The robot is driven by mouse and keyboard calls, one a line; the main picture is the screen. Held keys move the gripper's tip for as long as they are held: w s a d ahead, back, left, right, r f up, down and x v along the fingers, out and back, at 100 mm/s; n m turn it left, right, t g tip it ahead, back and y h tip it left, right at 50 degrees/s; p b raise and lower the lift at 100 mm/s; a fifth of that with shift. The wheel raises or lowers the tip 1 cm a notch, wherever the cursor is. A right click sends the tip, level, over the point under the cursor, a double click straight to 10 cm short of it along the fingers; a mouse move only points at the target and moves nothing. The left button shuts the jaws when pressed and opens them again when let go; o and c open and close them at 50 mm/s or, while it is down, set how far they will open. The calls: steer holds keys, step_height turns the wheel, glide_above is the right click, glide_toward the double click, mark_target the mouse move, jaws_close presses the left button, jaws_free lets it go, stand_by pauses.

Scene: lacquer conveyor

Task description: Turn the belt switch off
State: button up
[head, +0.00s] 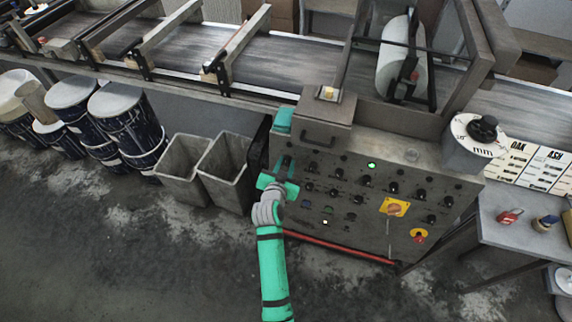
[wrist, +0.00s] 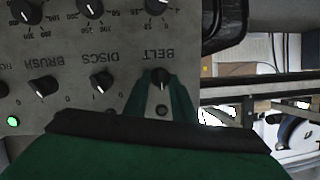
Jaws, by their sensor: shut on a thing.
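The belt switch (wrist: 160,77) is a small black knob just below the upside-down BELT label in the wrist view. My gripper (wrist: 161,80) has its two green fingers on either side of it, shut on the knob. The knob's exact pointing angle is hard to read between the fingers. In the head view my gripper (head: 284,166) is at the upper left of the grey control panel (head: 350,235) and hides the belt switch.
The DISCS knob (wrist: 101,82) and BRUSH knob (wrist: 43,87) sit beside the belt switch. Grey bins (head: 225,168) stand left of the panel.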

steer(key=n, duration=0.1)
steer(key=n+h, duration=0.1)
steer(key=n, duration=0.2)
steer(key=shift+w+a+n, duration=0.1)
steer(key=shift+a+n, duration=0.2)
steer(key=shift+n, duration=0.1)
stand_by(0.5)
steer(key=o, duration=1.1)
steer(key=shift+c, duration=0.2)
steer(key=shift+r, duration=0.1)
steer(key=v, duration=1.1)
steer(key=shift+w+a, duration=0.15)
steer(key=shift+a, duration=0.05)
steer(key=shift+r, duration=0.1)
